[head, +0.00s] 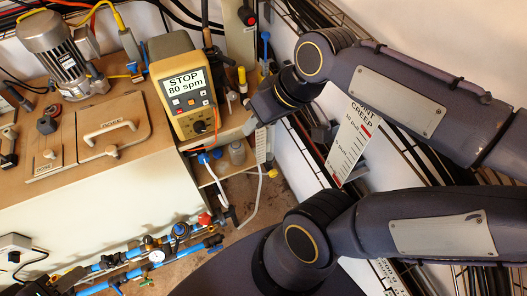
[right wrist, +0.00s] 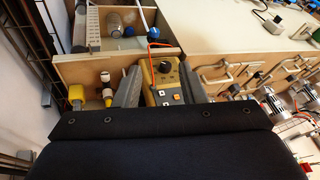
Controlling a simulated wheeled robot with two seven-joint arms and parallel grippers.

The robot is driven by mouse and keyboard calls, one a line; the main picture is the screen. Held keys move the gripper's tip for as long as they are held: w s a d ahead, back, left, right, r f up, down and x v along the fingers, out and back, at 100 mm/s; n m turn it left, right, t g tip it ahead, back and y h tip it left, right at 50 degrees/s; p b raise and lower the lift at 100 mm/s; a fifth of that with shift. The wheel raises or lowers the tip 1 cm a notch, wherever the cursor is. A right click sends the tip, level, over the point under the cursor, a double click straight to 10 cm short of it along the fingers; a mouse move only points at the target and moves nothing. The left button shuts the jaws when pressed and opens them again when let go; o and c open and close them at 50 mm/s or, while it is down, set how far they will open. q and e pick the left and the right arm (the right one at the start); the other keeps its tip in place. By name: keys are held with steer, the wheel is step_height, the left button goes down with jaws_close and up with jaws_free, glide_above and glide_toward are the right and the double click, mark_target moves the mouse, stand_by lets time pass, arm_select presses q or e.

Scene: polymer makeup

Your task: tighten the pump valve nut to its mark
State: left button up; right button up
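The yellow dosing pump (head: 182,85) stands at the bench end, its screen reading STOP 80 spm. My right gripper (right wrist: 158,68) is open, fingers apart, nothing held. I cannot make out my left gripper.
A sign reading CREEP with a red-marked scale (head: 350,142) hangs at right. A grey motor (head: 60,55) and a lidded hatch (head: 110,125) are on the bench. A bottle (head: 237,152) stands on a low shelf. Blue pipework (head: 130,262) runs along the front. Wire racking lines the right wall.

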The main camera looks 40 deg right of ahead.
arm_select(q)
steer(key=shift+f, duration=0.1)
arm_select(e)
steer(key=s+a+f+m+t, duration=0.1)
steer(key=s+a+f, duration=0.2)
steer(key=s+f, duration=0.1)
steer(key=shift+s+m+y, duration=0.25)
steer(key=shift+m+y, duration=0.05)
steer(key=shift+y, duration=0.1)
